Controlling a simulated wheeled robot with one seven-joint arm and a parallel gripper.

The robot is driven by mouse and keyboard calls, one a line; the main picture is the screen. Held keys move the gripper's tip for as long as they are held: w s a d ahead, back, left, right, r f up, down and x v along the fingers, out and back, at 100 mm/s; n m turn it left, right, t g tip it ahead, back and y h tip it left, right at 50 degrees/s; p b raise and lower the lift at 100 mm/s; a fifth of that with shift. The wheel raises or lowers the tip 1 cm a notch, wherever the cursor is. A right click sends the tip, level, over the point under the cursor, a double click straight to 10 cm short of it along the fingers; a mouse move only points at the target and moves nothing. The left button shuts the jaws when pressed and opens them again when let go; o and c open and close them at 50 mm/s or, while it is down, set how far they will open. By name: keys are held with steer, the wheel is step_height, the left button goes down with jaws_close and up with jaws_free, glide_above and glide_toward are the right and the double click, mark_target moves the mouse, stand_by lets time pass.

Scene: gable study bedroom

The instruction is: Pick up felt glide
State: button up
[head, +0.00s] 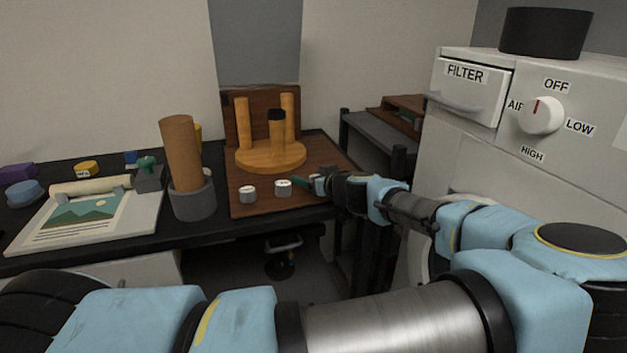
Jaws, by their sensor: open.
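Two small pale round pieces with dark marks on top, which look like the felt glides, lie on the brown board (245,209). The left glide (248,194) is near the board's front. The right glide (283,187) is nearer my gripper (305,183). My gripper is open, low over the board's right side and just right of the right glide. It looks empty, and the gap between its fingers is small and hard to make out. An orange wooden piece with upright legs (270,158) stands behind the glides; its front leg has a black cap (277,115).
A grey cup (194,203) holding a brown cylinder (181,150) stands left of the board. A picture sheet (90,215) and small coloured items lie further left on the dark desk. A white filter unit (470,85) rises at right.

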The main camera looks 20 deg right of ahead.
steer(key=shift+c, duration=0.2)
jaws_close()
stand_by(0.4)
steer(key=shift+r, duration=0.1)
step_height(320, 180, up, 10)
steer(key=b, duration=0.1)
stand_by(0.3)
